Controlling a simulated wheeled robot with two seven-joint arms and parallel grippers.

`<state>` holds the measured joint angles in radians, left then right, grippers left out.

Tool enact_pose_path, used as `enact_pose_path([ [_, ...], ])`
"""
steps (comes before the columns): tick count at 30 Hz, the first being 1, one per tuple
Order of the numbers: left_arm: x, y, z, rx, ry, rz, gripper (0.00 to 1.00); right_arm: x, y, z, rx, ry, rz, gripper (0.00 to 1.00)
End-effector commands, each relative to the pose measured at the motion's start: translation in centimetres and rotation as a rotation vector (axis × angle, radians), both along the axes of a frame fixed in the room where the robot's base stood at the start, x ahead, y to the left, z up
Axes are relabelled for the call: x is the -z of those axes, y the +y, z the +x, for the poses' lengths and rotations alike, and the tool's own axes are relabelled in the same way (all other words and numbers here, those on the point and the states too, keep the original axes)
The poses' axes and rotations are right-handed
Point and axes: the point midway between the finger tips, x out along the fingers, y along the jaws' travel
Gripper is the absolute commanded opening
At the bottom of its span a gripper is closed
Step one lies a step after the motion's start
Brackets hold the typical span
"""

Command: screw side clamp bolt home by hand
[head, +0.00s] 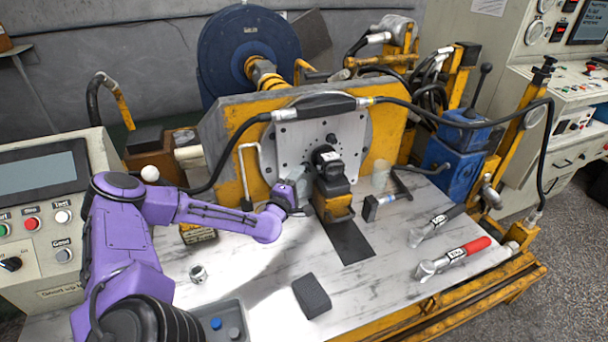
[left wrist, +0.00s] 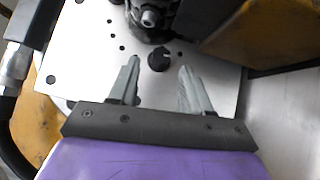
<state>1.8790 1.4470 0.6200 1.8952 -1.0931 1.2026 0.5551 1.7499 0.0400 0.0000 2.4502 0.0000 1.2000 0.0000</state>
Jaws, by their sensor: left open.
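The hydraulic motor (head: 328,168) is dark and stands on a yellow block (head: 335,207) in front of the grey mounting plate (head: 296,146). My left gripper (head: 299,186) is at the motor's left side. In the left wrist view its two fingers (left wrist: 163,82) are apart, with nothing gripped. A dark round knob (left wrist: 159,59) shows on the grey plate (left wrist: 95,62) beyond and between the fingertips. I cannot tell whether it is the side clamp bolt. Part of a dark fitting (left wrist: 150,16) shows at the top. My right gripper is out of view.
A red-handled torque wrench (head: 455,257) and a black-handled one (head: 437,226) lie on the right of the bench. A black hose (head: 480,123) arches over the right side.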

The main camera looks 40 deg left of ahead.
Motion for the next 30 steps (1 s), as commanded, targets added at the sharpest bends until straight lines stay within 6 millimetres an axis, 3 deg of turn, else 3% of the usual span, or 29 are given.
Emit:
enact_pose_path([
  [6,-0.2,0.7,2.7,0.002,0.001,0.0,0.48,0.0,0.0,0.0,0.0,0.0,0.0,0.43],
  [14,-0.2,0.7,3.1,0.004,0.0,-0.001,0.48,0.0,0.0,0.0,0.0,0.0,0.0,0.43],
  [15,-0.2,0.7,3.1,0.004,0.0,-0.001,0.42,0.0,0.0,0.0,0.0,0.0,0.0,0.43],
  [19,-0.2,0.7,3.1,0.003,0.0,-0.001,0.0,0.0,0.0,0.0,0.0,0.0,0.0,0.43],
  [25,-0.5,0.7,3.1,0.003,0.008,0.004,0.0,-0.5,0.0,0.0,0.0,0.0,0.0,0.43],
  [30,-1.2,0.8,3.1,0.002,0.079,0.04,0.0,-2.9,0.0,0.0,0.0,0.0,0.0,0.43],
])
